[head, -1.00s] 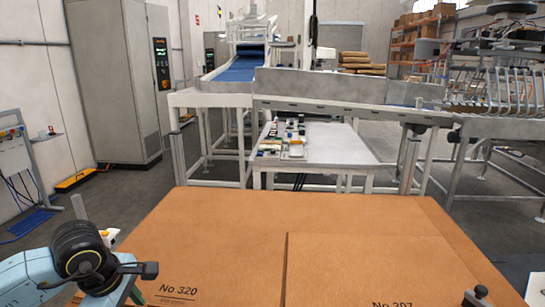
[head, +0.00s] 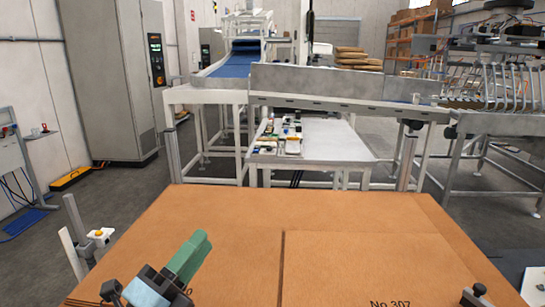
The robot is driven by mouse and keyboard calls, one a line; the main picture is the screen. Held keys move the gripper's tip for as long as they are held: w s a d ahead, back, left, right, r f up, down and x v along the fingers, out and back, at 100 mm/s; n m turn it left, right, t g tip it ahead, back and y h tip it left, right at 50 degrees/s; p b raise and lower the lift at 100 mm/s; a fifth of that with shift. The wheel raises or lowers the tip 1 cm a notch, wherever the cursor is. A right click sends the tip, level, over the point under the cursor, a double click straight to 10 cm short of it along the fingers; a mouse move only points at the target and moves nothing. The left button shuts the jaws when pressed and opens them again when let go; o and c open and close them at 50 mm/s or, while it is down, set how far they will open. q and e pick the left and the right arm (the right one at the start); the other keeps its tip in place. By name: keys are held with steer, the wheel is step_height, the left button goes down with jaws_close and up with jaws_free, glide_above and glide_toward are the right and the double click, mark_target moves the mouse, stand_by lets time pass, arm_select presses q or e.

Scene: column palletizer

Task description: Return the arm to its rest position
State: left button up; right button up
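My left gripper (head: 148,287) is at the lower left of the head view, over the near left part of a cardboard box top. It shows dark parts and a light blue part. A green block-like piece (head: 188,258) sticks up and to the right from it; I cannot tell whether it belongs to the gripper. Its finger opening is not clear. A small dark part (head: 476,294) at the lower right edge may be the tip of my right gripper; the rest of that arm is out of view.
The large cardboard top (head: 300,215), marked No 307, fills the near middle. Beyond it stand a white table (head: 335,140) with small items and a conveyor frame (head: 340,85). A grey cabinet (head: 105,80) is at left. A post (head: 75,225) rises left of the box.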

arm_select(q)
steer(key=s+a+f+n+g+y, duration=0.3)
steer(key=a+f+n+y, duration=0.35)
steer(key=f+n, duration=0.3)
steer(key=s+a+f+n+g+y, duration=0.2)
steer(key=a+f+n+g+y, duration=0.25)
steer(key=f+n+y, duration=0.55)
steer(key=s+f+n+g+h, duration=0.4)
steer(key=s+f+n+g, duration=0.35)
steer(key=s, duration=0.85)
step_height(320, 180, down, 27)
steer(key=s+m+g, duration=0.2)
steer(key=s+a+f+g, duration=0.1)
steer(key=s+a+f, duration=0.1)
steer(key=s+f, duration=1.2)
steer(key=shift+s+a+f, duration=0.3)
steer(key=shift+s+a, duration=0.05)
steer(key=shift+s, duration=0.85)
